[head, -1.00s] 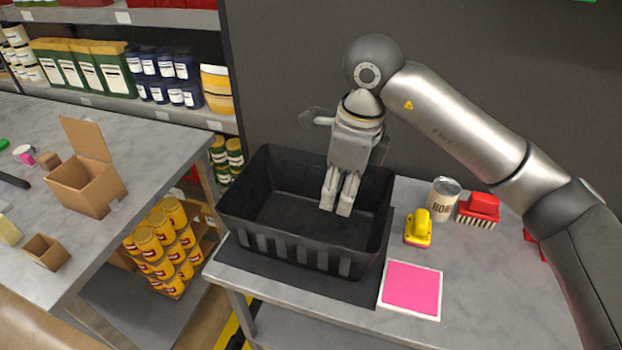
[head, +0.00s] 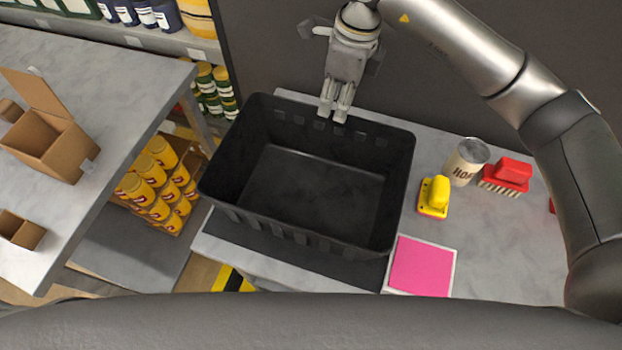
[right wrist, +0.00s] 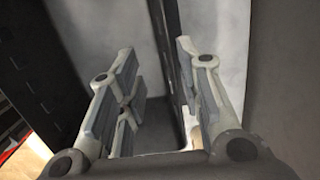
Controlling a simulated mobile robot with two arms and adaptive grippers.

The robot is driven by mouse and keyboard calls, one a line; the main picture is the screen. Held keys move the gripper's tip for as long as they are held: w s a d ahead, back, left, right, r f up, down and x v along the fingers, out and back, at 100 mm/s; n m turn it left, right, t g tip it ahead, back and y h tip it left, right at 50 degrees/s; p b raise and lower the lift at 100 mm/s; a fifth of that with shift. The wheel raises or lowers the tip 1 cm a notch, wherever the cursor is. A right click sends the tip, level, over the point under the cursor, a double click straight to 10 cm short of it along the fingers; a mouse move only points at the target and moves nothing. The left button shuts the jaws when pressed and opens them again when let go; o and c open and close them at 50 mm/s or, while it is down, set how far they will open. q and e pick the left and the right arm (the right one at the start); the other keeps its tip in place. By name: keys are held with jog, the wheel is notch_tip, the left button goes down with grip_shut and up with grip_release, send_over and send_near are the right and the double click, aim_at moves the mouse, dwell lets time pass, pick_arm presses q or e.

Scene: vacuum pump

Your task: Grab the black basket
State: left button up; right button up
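The black basket (head: 300,250) stands upright and empty on a dark mat (head: 365,272) on the grey table, in the middle of the head view. My right gripper (head: 334,112) points down at the middle of the basket's far rim. In the right wrist view its fingers (right wrist: 160,100) are spread apart, with a dark narrow edge (right wrist: 178,70) running between them. I cannot tell whether the fingers touch the rim. My left gripper is not in view.
Right of the basket are a yellow brush (head: 433,196), a can (head: 467,162), a red brush (head: 507,176) and a pink square (head: 421,267). A dark wall (head: 450,70) stands behind. A second table with an open cardboard box (head: 45,145) is at the left.

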aim_at(331, 113)
jog(key=shift+w+a+f+p, duration=0.1)
jog(key=shift+w+f+p, duration=0.2)
jog(key=shift+f+p, duration=0.25)
jog(key=f, duration=0.1)
jog(key=f+p, duration=0.1)
jog(key=f, duration=0.1)
jog(key=shift+w+a+f+p, duration=0.2)
jog(key=shift+w+a+p, duration=0.1)
jog(key=shift+f, duration=0.35)
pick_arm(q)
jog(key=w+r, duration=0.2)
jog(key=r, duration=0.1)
pick_arm(e)
jog(key=shift+w+f, duration=0.1)
jog(key=shift+f, duration=0.1)
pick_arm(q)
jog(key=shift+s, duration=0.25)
pick_arm(e)
grip_shut()
jog(key=shift+r, duration=0.1)
